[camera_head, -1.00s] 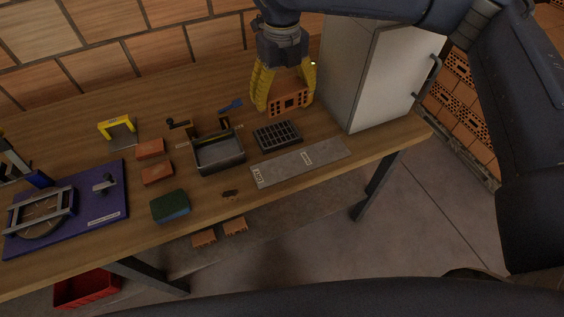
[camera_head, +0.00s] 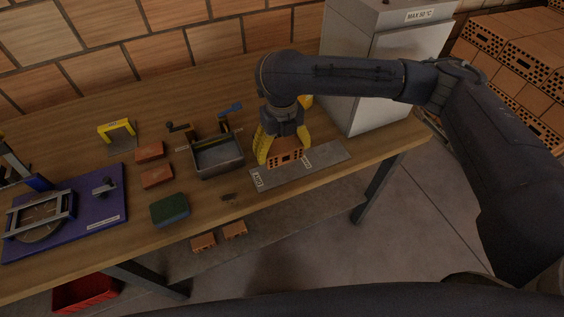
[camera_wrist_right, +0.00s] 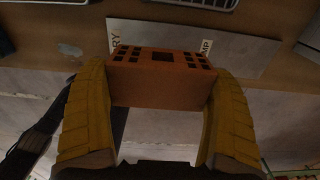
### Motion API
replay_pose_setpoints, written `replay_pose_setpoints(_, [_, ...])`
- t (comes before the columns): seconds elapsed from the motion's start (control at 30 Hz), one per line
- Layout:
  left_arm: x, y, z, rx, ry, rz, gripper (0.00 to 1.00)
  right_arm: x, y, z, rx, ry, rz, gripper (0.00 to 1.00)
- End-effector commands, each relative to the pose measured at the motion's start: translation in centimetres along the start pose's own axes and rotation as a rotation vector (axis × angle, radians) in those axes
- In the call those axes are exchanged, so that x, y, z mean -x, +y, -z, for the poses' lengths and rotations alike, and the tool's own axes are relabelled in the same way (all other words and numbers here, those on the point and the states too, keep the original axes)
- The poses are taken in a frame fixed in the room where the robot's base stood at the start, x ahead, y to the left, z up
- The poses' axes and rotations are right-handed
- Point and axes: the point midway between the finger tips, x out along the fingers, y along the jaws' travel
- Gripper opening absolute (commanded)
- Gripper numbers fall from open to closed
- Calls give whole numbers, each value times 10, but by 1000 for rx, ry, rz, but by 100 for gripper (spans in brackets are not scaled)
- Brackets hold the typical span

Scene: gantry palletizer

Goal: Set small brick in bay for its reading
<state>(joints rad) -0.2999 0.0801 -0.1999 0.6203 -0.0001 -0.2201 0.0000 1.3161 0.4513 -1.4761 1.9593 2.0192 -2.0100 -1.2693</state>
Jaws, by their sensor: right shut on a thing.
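My right gripper (camera_head: 284,160) has yellow fingers and is shut on a small orange brick (camera_head: 286,151) with holes in its face. The brick also shows between both fingers in the right wrist view (camera_wrist_right: 160,82). It is over the grey plate (camera_head: 323,160), between its DRY label and its other label, which reads partly as "MP" in the right wrist view (camera_wrist_right: 240,50). I cannot tell whether the brick touches the plate. My left gripper is not in view. No bay is clearly marked as such.
A dark metal tray (camera_head: 217,170), two plain red bricks (camera_head: 150,152), a green sponge-like block (camera_head: 170,207) and a yellow arch (camera_head: 117,131) stand to the left. A purple board (camera_head: 112,215) bears a round device. A white cabinet (camera_head: 385,90) stands at the right.

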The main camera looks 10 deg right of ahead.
Motion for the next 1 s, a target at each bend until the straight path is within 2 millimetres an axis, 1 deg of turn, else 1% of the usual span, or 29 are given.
replay_pose_setpoints(0.03, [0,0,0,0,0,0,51,-8,0,0,-1,2,-1,47])
replay_pose_setpoints(0.1, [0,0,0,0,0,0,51,-16,0,0,-1,2,-1,47])
replay_pose_setpoints(0.2, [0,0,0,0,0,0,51,-24,0,0,-1,0,-1,47])
replay_pose_setpoints(0.43, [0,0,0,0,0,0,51,-34,0,0,-1,-1,-1,47])
replay_pose_setpoints(0.6, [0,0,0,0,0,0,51,-54,0,0,-2,2,-1,47])
replay_pose_setpoints(0.7, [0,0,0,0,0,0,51,-62,0,0,-2,0,-1,47])
replay_pose_setpoints(0.8, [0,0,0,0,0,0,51,-66,0,0,-1,-1,-1,47])
replay_pose_setpoints(1.0, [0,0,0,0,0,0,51,-67,0,0,0,-2,0,47])
